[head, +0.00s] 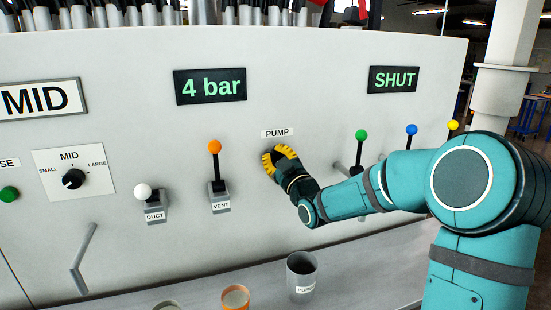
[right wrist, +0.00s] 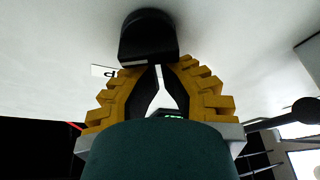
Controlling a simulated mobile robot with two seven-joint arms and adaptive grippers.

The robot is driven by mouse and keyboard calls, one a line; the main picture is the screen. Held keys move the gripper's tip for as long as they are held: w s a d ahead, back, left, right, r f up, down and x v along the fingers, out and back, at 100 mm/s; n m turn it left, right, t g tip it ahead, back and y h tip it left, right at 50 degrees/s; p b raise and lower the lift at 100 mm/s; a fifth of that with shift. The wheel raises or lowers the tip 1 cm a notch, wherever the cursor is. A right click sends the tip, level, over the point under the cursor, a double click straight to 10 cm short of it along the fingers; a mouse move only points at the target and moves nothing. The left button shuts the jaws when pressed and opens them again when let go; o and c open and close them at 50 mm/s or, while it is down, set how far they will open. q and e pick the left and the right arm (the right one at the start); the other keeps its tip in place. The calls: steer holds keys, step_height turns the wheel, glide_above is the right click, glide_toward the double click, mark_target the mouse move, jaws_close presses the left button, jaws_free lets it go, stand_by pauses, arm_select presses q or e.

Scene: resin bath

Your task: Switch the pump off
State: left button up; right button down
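The pump control (right wrist: 148,35) is a dark, rounded knob or lever on the pale panel. In the head view it lies under the PUMP label (head: 277,133) and is mostly hidden by my right gripper (head: 279,158). In the right wrist view my right gripper (right wrist: 158,68) has its yellow-backed fingers drawn together, with only a thin gap between the tips. The tips are right at the near edge of the dark control, which is wider than the gap; whether they touch it I cannot tell. My left gripper is not in view.
Left of the pump stand the orange-topped VENT lever (head: 215,165) and white-topped DUCT lever (head: 145,192). Green (head: 361,136), blue (head: 411,131) and yellow (head: 453,126) knobbed levers stand to the right. A grey cup (head: 301,280) is below. Displays read "4 bar" (head: 210,86) and "SHUT" (head: 393,79).

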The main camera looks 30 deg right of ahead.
steer(key=shift+a+f+n+g+y+b, duration=0.15)
steer(key=shift+n+y+b, duration=0.25)
steer(key=shift+n+b, duration=0.65)
steer(key=shift+a+f+n+g+y+b, duration=0.15)
steer(key=shift+f+n+y+b, duration=0.2)
steer(key=shift+n+b, duration=0.65)
arm_select(q)
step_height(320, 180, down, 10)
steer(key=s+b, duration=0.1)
steer(key=b, duration=0.4)
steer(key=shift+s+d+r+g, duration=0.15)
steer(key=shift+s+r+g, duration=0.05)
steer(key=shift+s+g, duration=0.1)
arm_select(e)
steer(key=shift+w+a+f+n+g+y, duration=0.1)
steer(key=shift+f+n+g+y, duration=0.2)
steer(key=shift+n, duration=1)
steer(key=shift+s+d+f+n+g+y, duration=0.1)
steer(key=shift+n+g+y, duration=0.3)
steer(key=shift+n, duration=0.95)
steer(key=shift+w+a+f+n+g+y, duration=0.15)
steer(key=shift+n+g, duration=0.35)
steer(key=shift+n, duration=0.8)
